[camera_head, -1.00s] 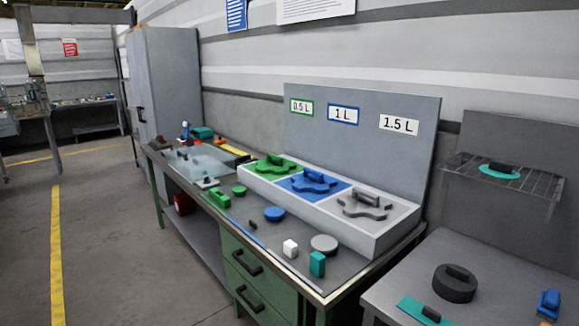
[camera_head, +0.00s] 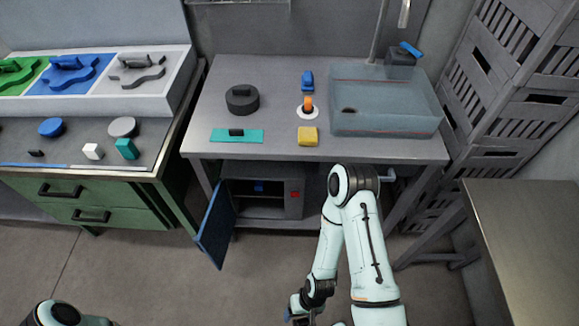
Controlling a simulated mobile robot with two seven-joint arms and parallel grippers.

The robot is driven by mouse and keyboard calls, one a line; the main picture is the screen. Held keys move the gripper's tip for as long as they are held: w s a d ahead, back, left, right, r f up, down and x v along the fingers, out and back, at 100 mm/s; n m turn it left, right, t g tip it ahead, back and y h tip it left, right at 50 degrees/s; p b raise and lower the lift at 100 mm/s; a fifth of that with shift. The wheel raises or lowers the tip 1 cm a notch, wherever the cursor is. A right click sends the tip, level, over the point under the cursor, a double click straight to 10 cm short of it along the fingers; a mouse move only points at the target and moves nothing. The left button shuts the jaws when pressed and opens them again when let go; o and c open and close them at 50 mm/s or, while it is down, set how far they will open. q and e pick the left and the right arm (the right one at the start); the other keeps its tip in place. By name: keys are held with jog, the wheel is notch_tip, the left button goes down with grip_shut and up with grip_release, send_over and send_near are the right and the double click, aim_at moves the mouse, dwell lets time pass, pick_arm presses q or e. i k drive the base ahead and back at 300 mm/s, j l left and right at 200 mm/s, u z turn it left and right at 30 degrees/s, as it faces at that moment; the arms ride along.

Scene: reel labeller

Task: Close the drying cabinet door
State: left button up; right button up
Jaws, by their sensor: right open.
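The drying cabinet (camera_head: 292,172) is a grey box under the sink table. Its dark blue door (camera_head: 215,228) stands wide open, hinged at the left and swung out towards me. Inside, a shelf and a small blue item (camera_head: 259,187) show; a red patch is on the front at the right. My right gripper (camera_head: 298,312) is low at the bottom edge, partly cut off, open, in front of the cabinet and right of the door, apart from it. Only a piece of my left arm shows at the bottom left; its gripper is out of view.
Green drawers (camera_head: 75,190) stand left of the door. Grey crates (camera_head: 500,80) stand right. The floor before the door is clear.

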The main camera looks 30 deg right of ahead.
aim_at(215, 236)
jog(key=z, duration=0.85)
jog(key=j+z, duration=1.05)
jog(key=j, duration=0.35)
jog(key=k+j+z, duration=0.1)
jog(key=j, duration=0.4)
jog(key=k+j, duration=0.1)
jog(key=j, duration=0.2)
jog(key=k+j, duration=0.1)
jog(key=j, duration=0.2)
jog(key=k+j, duration=0.1)
jog(key=j, duration=0.2)
jog(key=j+u, duration=0.25)
jog(key=i+l, duration=0.05)
jog(key=l, duration=0.05)
